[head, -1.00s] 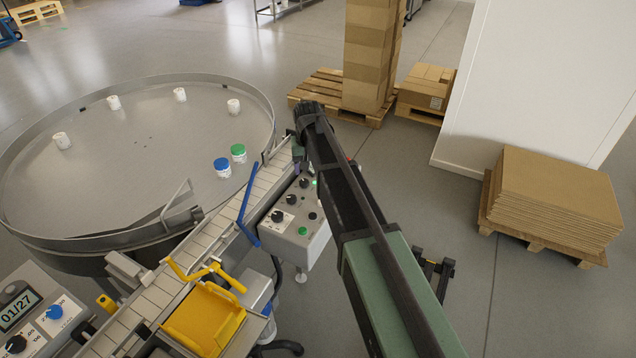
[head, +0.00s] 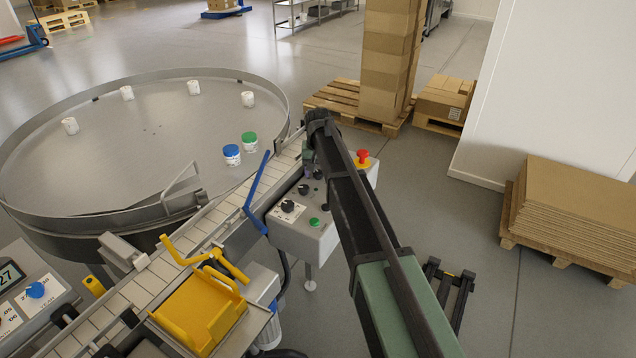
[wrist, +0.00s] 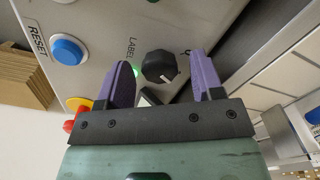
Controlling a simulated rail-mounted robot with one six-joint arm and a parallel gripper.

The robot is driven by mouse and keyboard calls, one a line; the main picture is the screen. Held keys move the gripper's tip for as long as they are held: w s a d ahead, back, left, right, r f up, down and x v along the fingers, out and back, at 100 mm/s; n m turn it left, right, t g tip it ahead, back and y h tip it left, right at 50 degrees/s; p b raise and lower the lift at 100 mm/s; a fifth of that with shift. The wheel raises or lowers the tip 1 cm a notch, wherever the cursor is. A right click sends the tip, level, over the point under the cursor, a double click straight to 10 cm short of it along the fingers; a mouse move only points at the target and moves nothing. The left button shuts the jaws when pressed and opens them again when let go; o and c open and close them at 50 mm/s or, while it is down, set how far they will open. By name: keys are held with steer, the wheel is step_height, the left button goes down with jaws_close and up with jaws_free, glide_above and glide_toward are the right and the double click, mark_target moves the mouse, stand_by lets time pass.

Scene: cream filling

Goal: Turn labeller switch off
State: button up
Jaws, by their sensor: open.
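The labeller switch is a black rotary knob (wrist: 160,64) with a white pointer mark, beside the word LABEL in the wrist view. A lit green lamp (wrist: 134,71) is close by it. My gripper (wrist: 160,62) is open, and its two purple fingers stand on either side of the knob in the picture. I cannot tell whether they touch it or how deep they reach. In the head view the grey control box (head: 290,235) is partly covered by my arm. My fingertips and this knob are hard to make out there.
The box also carries a blue RESET button (wrist: 68,50), a red emergency stop (head: 362,157), a green button (head: 314,222) and another black knob (head: 288,206). A blue guide bar (head: 257,190) and the conveyor (head: 215,222) lie left of it.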

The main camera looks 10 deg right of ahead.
steer(key=shift+c, duration=0.4)
steer(key=c, duration=0.8)
steer(key=shift+c, duration=0.2)
steer(key=shift+n, duration=0.3)
steer(key=n, duration=1.1)
steer(key=shift+n, duration=0.3)
